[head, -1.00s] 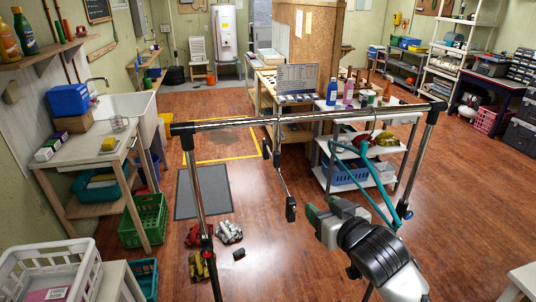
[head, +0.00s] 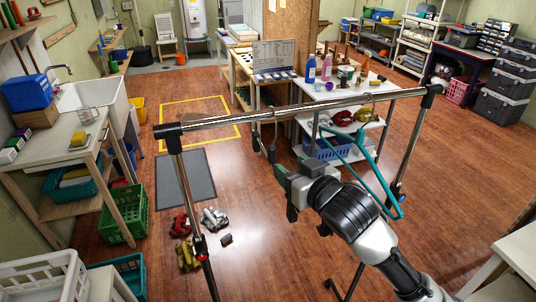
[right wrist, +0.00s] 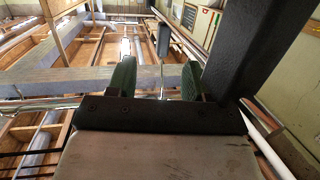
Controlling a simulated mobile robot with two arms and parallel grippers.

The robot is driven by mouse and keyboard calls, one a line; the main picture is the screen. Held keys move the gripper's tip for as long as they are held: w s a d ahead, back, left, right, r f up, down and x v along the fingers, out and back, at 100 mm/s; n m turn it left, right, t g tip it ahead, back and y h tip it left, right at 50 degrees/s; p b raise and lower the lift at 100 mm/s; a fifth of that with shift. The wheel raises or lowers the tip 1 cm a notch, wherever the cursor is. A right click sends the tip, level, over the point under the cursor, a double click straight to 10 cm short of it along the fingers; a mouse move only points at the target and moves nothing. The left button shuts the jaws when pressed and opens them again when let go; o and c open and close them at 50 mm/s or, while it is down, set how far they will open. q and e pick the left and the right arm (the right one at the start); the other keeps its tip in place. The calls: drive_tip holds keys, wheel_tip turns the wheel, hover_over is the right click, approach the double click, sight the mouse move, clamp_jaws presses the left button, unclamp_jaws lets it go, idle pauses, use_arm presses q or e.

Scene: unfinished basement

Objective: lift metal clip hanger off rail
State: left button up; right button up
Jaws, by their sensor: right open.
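A chrome rail (head: 345,104) crosses the head view between black corner joints. The metal clip hanger hangs under it left of centre; its dark clips show at the far end (head: 258,146) and the near end (head: 292,213). My right gripper (head: 284,176) is open at the hanger, below the rail. In the right wrist view, a thin metal rod (right wrist: 161,80) shows between the green finger pads, with a dark clip (right wrist: 163,40) beyond. Most of the hanger's bar is hidden by my gripper. My left gripper is out of view.
A teal hanger (head: 375,182) hangs on the rail's right part, close to my right arm. Behind stands a white shelf cart (head: 352,98) with bottles. A bench with a sink (head: 97,115) is at left. Loose items lie on the floor near the left post (head: 190,200).

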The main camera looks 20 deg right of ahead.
sight(274, 154)
drive_tip(key=p+x, duration=0.1)
drive_tip(key=x, duration=0.1)
drive_tip(key=p+x, duration=0.1)
drive_tip(key=x, duration=0.1)
drive_tip(key=p+x, duration=0.1)
drive_tip(key=x, duration=0.2)
drive_tip(key=shift+a+r+p, duration=0.25)
drive_tip(key=shift+r+p, duration=0.1)
drive_tip(key=shift+w+a+f, duration=0.15)
drive_tip(key=shift+w+f, duration=0.15)
drive_tip(key=shift+w, duration=0.25)
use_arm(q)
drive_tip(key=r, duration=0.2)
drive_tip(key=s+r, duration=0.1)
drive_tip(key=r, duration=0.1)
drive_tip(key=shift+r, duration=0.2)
use_arm(e)
drive_tip(key=shift+c, duration=0.4)
clamp_jaws()
